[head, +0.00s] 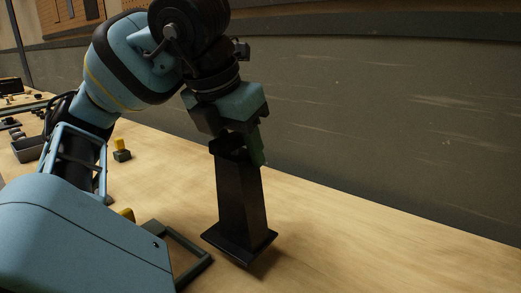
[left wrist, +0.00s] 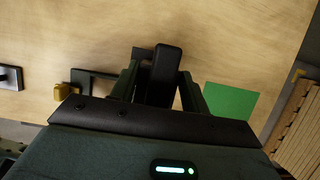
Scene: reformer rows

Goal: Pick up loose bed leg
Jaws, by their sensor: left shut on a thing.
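The loose bed leg (head: 240,200) is a black tapered post with a flared square plate at its lower end. It stands nearly upright in the head view, at the table surface or just above it; I cannot tell which. My left gripper (head: 238,146) comes from above and is shut on the leg's upper end. In the left wrist view the leg (left wrist: 164,72) sits between the two dark green fingers of the left gripper (left wrist: 160,90). The fingers hide part of the leg's top. My right gripper is not in view.
The wooden table (head: 370,240) is clear right of the leg. A dark frame (head: 187,248) lies close to its left. A yellow-topped block (head: 121,151) and a grey bin (head: 27,149) stand farther left. A grey wall (head: 390,120) rises behind. A green patch (left wrist: 231,100) shows in the wrist view.

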